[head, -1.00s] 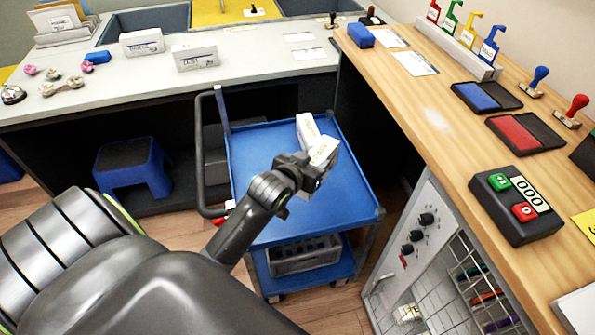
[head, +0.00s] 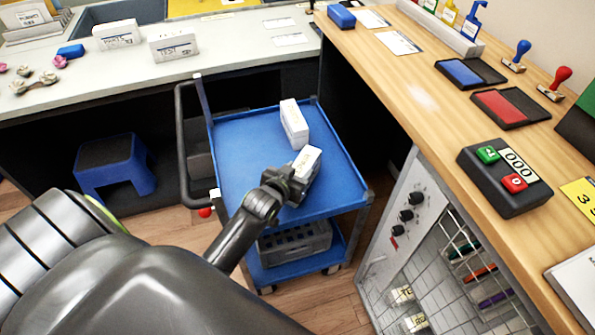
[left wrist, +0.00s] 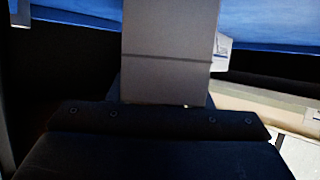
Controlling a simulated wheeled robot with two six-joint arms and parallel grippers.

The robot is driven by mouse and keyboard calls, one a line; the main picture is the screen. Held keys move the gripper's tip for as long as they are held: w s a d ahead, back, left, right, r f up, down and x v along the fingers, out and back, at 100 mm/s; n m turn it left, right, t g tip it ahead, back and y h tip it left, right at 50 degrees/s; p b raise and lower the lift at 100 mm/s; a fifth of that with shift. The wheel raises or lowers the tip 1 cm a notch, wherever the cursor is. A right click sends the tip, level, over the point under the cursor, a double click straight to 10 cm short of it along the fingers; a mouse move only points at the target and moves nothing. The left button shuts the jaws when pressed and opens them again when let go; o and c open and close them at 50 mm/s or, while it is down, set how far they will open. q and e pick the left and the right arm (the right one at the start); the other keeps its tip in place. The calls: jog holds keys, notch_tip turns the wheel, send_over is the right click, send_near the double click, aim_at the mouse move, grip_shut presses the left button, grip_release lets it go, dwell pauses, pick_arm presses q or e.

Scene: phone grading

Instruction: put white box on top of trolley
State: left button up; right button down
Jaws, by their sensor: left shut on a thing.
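My left gripper (head: 290,184) is shut on a white box (head: 308,163), low over the front part of the blue trolley's top tray (head: 240,165). I cannot tell whether the held box touches the tray. In the left wrist view the held box (left wrist: 170,50) fills the upper middle as a grey-white face. A second white box (head: 294,124) lies on the tray just behind the held one. The right gripper is out of view.
Two more white boxes, one on the left (head: 116,35) and one on the right (head: 172,45), stand on the grey counter. The wooden desk (head: 430,100) borders the trolley on the right. The trolley's handle (head: 183,150) rises at its left. The left part of the tray is clear.

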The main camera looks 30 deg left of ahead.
pick_arm(q)
jog(key=o, duration=1.2)
jog(key=shift+f, duration=0.1)
jog(key=shift+p+v, duration=0.65)
jog(key=shift+v, duration=5.45)
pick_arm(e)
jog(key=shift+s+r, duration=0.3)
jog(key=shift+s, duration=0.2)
